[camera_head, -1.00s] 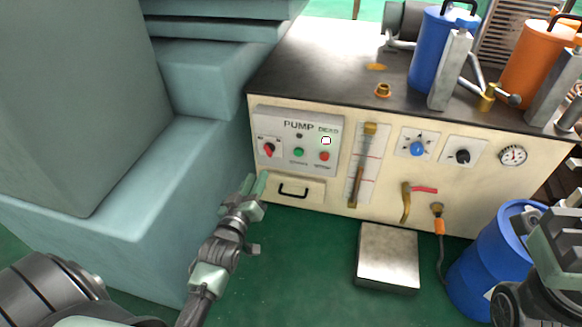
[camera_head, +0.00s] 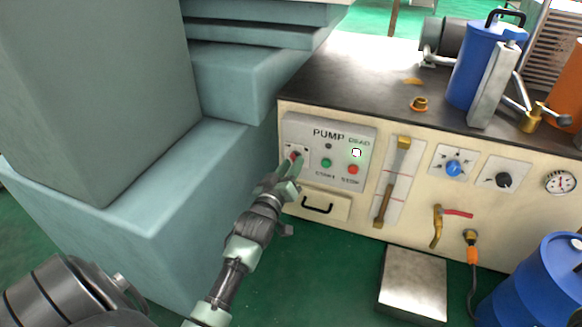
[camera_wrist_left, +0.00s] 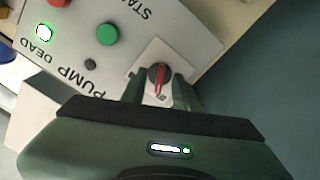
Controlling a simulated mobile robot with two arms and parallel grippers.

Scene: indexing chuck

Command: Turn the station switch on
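The station switch (camera_head: 295,156) is a small rotary knob with a red mark on a white plate, at the left of the grey PUMP panel (camera_head: 365,130). In the left wrist view the knob (camera_wrist_left: 158,76) is dark with a red pointer. My left gripper (camera_head: 290,167) is just in front of the switch and partly covers it in the head view. In the left wrist view its two fingers (camera_wrist_left: 160,86) stand apart, one on each side of the knob. I cannot tell whether they touch it. My right gripper is out of view.
A green button (camera_head: 326,163) and a red button (camera_head: 353,169) sit right of the switch, below a lit DEAD lamp (camera_head: 356,153). A drawer handle (camera_head: 317,207) is below. A large teal machine body (camera_head: 150,200) stands close on the left.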

